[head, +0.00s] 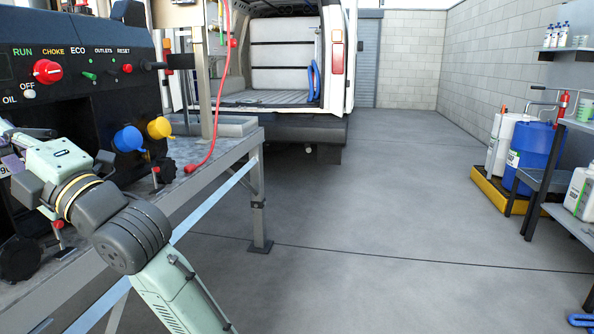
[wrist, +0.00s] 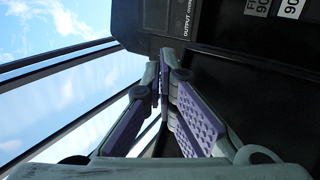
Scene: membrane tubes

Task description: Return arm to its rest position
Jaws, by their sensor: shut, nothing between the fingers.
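My gripper (wrist: 163,78) shows in the wrist view with its two purple-padded fingers drawn together at the tips, shut and empty. In the head view my arm reaches in from the bottom, bends at a dark joint and extends left to the front of the black control panel (head: 95,50). Only a bit of the gripper's purple padding shows there, at the left edge. In the wrist view the fingers point up toward the dark panel housing (wrist: 235,70), with labels at the upper right. I cannot tell whether the fingertips touch it.
The metal workbench (head: 228,165) stands under the panel, with blue (head: 129,139) and yellow (head: 160,128) knobs and a red cable (head: 212,130) nearby. A white van (head: 335,60) is behind. A blue drum (head: 535,150) and shelves are at right. The middle floor is clear.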

